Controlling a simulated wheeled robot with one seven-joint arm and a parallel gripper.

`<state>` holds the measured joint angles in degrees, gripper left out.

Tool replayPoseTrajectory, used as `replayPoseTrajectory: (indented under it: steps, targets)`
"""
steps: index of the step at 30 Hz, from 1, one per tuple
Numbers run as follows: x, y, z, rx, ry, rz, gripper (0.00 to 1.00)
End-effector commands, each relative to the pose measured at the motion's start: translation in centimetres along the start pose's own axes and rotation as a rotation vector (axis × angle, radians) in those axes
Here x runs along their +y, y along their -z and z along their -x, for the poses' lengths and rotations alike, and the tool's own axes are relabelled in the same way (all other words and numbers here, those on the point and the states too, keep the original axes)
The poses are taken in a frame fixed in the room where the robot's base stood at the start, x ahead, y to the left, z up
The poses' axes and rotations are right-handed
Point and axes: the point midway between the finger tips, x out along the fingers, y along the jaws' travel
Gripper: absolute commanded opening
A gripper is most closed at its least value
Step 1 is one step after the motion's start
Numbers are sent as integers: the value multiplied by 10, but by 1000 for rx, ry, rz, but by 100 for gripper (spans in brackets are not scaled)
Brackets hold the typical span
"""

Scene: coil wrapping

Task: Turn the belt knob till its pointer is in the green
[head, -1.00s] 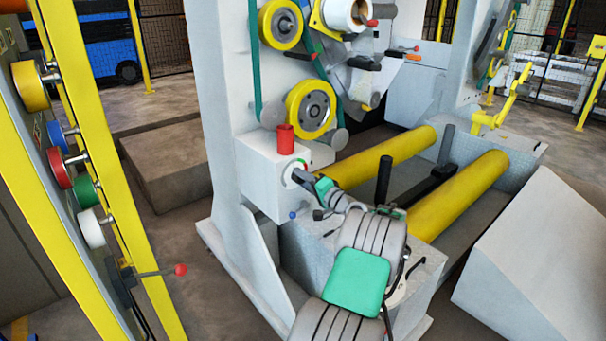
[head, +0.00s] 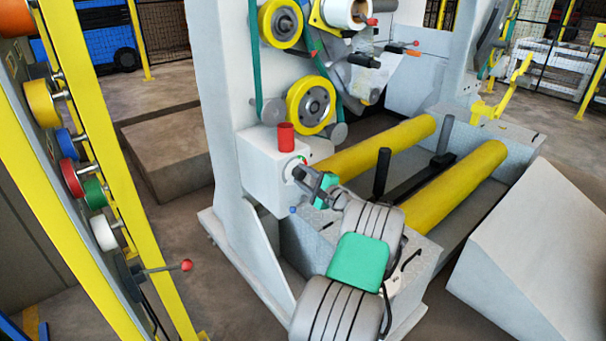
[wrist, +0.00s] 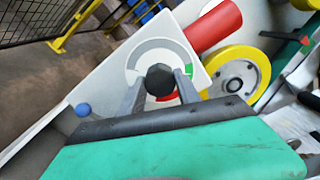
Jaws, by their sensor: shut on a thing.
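The belt knob (wrist: 160,79) is a dark, faceted knob in the wrist view. It sits in the middle of a round dial (wrist: 146,54) on a white box (head: 262,178). The dial's ring has a grey stretch, a green patch (wrist: 190,71) at the right and a red stretch (wrist: 170,97) at the lower right. My gripper (wrist: 159,84) is shut on the knob, one finger on each side. The head view shows my gripper (head: 300,172) at the box's face, covering most of the dial. I cannot make out the knob's pointer.
A red cylinder (head: 286,137) stands on top of the box, near a yellow wheel (head: 311,106) with a green belt (head: 255,60). A small blue ball (wrist: 83,109) sticks out beside the box. Yellow rollers (head: 375,147) lie to the right.

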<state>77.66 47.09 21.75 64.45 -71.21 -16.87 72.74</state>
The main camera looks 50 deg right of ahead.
Motion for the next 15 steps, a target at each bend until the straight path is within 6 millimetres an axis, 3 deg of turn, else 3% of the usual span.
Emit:
replayPoseTrajectory:
  steps: [15]
  targets:
    - [0, 1, 0, 1, 0, -55, 0]
